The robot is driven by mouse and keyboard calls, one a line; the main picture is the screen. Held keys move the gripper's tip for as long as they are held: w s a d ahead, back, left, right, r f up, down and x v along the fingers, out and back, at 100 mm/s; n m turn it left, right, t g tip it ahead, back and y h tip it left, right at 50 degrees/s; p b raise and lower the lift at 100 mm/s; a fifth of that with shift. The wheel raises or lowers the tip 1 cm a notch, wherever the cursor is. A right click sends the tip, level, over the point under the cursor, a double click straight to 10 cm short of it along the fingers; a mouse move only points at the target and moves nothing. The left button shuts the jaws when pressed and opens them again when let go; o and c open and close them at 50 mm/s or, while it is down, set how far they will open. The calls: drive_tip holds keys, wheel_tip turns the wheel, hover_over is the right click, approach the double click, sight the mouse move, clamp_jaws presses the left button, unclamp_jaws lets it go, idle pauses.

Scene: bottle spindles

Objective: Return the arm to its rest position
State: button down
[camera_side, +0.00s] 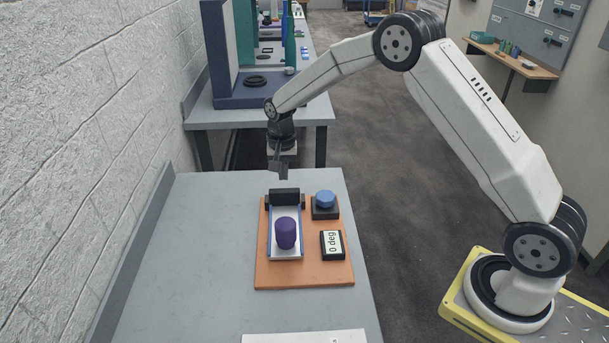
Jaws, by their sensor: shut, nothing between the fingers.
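My gripper (279,168) hangs pointing down above the far edge of the grey table, just beyond the orange board. It is shut and empty, apart from everything on the board. A purple cylinder (286,235) stands upright on the white, blue-edged track of the orange board (305,278). A black block (285,197) sits at the far end of that track. A blue knob (325,199) on a dark base is at the board's far right. A small display reading "0 deg" (332,244) lies below the knob.
The grey table (190,260) is clear left of the board. A white plate (300,337) lies at the near edge. A white brick wall (80,120) runs along the left. A second bench with a dark blue fixture (255,88) stands behind my gripper.

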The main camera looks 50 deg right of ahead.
drive_tip(key=shift+s+r, duration=0.1)
drive_tip(key=s+a+r+n+t, duration=0.1)
drive_tip(key=s+n, duration=0.3)
drive_tip(key=s, duration=0.8)
drive_tip(key=s+a+r+n+t, duration=0.1)
drive_tip(key=s+r+n, duration=0.3)
drive_tip(key=s, duration=0.9)
drive_tip(key=shift+a+n+t, duration=0.3)
drive_tip(key=shift+a+n, duration=0.3)
drive_tip(key=shift+a, duration=0.25)
